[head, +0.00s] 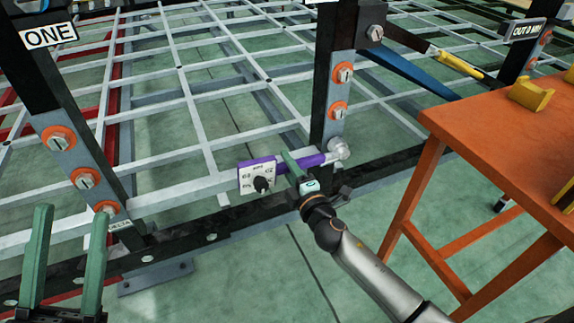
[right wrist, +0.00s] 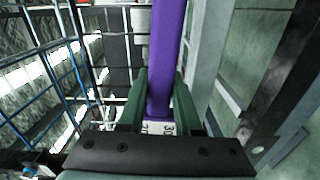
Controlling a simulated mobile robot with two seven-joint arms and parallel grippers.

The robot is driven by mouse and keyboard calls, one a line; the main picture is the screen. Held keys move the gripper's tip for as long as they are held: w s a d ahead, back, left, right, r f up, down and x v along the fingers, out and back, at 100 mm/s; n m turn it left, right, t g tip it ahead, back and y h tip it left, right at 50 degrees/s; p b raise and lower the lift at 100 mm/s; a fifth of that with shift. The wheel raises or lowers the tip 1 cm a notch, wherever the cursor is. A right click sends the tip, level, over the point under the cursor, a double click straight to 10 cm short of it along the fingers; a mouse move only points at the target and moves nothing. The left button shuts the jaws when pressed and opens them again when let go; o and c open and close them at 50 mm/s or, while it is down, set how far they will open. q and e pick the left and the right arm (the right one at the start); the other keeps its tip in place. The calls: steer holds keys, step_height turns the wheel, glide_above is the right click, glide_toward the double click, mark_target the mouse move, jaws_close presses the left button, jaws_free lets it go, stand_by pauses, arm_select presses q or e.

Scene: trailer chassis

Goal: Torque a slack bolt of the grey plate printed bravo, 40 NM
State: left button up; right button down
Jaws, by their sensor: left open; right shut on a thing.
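A purple torque wrench (head: 309,163) with a white dial box (head: 252,184) lies almost level across the right black post. Its silver head (head: 338,149) is at the lowest bolt place of the grey plate (head: 340,92) on that post; I cannot tell if it is seated. Two bolts with orange washers show above it. My right gripper (head: 301,172) is shut on the wrench; the right wrist view shows the purple handle (right wrist: 168,50) between its fingers. My left gripper (head: 70,212) is open and empty at lower left. I cannot read bravo on any plate.
Another grey plate (head: 70,160) with several orange-washered bolts is on the left post, beside a small label. An orange table (head: 500,130) with yellow parts (head: 531,95) stands at right. A white grid (head: 190,80) lies behind the posts. Green floor is open in front.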

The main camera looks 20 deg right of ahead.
steer(key=shift+r+m+p, duration=0.4)
steer(key=shift+r, duration=0.35)
steer(key=shift+d+r+m+p, duration=0.15)
steer(key=shift+r+m+p, duration=0.3)
steer(key=shift+r+p, duration=0.15)
steer(key=shift+d+r+m+p, duration=0.15)
steer(key=shift+r+m+p, duration=0.35)
steer(key=shift+r, duration=0.1)
steer(key=shift+r, duration=0.1)
steer(key=shift+d+r+m+p, duration=0.25)
steer(key=shift+r+m+p, duration=0.25)
steer(key=shift+r+p, duration=0.1)
steer(key=shift+d+r+m+p, duration=0.2)
steer(key=shift+r+m+p, duration=0.25)
steer(key=shift+p, duration=0.1)
steer(key=shift+w, duration=0.1)
steer(key=shift+d+r+m+p, duration=0.4)
steer(key=shift+r+p, duration=0.15)
steer(key=shift+p, duration=0.15)
steer(key=shift+a+f, duration=0.1)
steer(key=shift+f, duration=0.1)
